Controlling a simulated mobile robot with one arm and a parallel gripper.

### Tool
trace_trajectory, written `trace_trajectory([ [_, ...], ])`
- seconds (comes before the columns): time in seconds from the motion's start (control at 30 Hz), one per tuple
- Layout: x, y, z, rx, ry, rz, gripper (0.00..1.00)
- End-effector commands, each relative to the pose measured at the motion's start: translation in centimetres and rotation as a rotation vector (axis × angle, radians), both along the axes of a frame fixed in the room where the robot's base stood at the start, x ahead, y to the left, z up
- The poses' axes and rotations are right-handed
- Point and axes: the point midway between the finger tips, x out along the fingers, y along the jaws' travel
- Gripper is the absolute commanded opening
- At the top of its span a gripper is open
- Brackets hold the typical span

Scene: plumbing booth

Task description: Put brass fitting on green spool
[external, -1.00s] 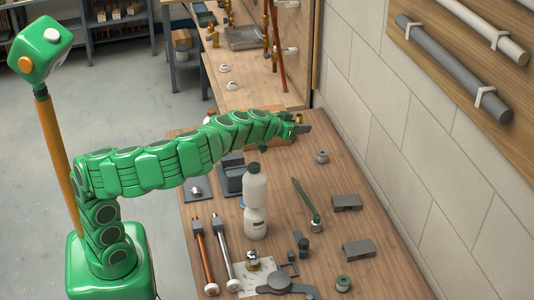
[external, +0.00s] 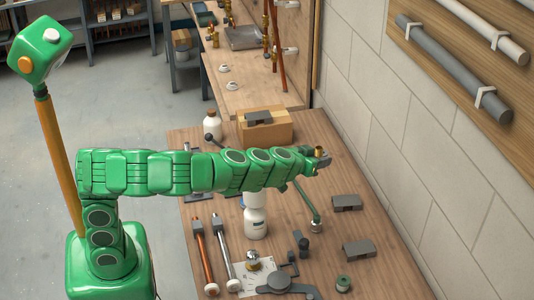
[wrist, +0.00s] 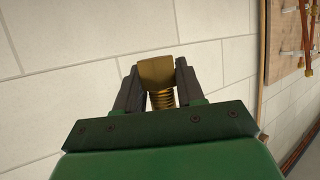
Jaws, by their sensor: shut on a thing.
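My gripper (external: 322,160) is shut on the brass fitting (external: 319,150), above the workbench at the end of my outstretched arm. In the wrist view the fitting (wrist: 157,73) sits between the two dark fingers of my gripper (wrist: 158,82), with its threaded part below its smooth block-like end. A small green spool (external: 343,283) stands on the bench near its front edge, well away from my gripper. The spool does not show in the wrist view.
A white bottle (external: 255,222) stands under my arm, partly hidden. Pipes (external: 203,255) and a dark clamp-like tool (external: 285,284) lie in front. A cardboard box (external: 268,134) stands behind.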

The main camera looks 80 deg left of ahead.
Motion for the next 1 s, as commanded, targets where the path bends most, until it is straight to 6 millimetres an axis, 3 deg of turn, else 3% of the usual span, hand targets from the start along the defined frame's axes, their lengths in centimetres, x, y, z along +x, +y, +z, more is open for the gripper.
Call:
trace_trajectory([
  [0.37,-2.6,-7.9,0.1,0.0,-0.001,0.038,0.03],
  [0.7,-6.4,-14.8,0.0,0.001,-0.002,0.074,0.03],
  [1.0,-9.9,-18.9,-0.3,0.001,-0.001,0.104,0.03],
])
